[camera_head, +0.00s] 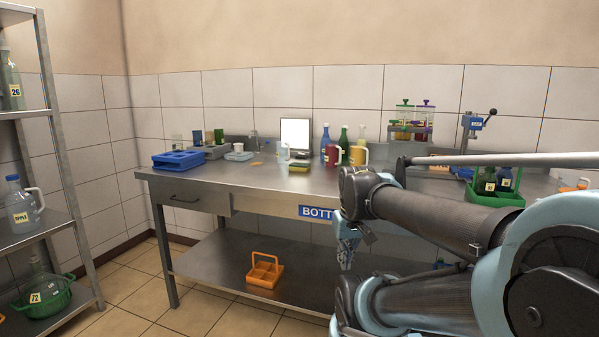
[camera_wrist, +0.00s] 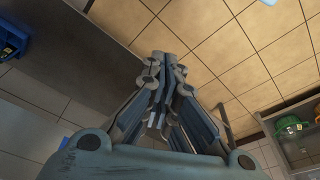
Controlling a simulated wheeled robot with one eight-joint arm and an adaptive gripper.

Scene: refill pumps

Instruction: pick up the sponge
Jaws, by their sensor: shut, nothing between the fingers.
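I cannot clearly make out the sponge. A small flat yellow piece (camera_head: 299,162) lies in front of the white screen on the steel table and may be it. My gripper (camera_wrist: 164,58) is shut and empty in the wrist view, over the floor beside a dark table surface. In the head view it hangs in front of the table's front edge, partly hidden by my arm, well apart from both yellow pieces.
The steel table (camera_head: 262,195) holds a blue tray (camera_head: 178,160), bottles, a red mug (camera_head: 333,156) and a green crate (camera_head: 497,197). An orange carrier (camera_head: 265,271) stands on its lower shelf. A metal rack (camera_head: 60,130) stands left. The floor between is clear.

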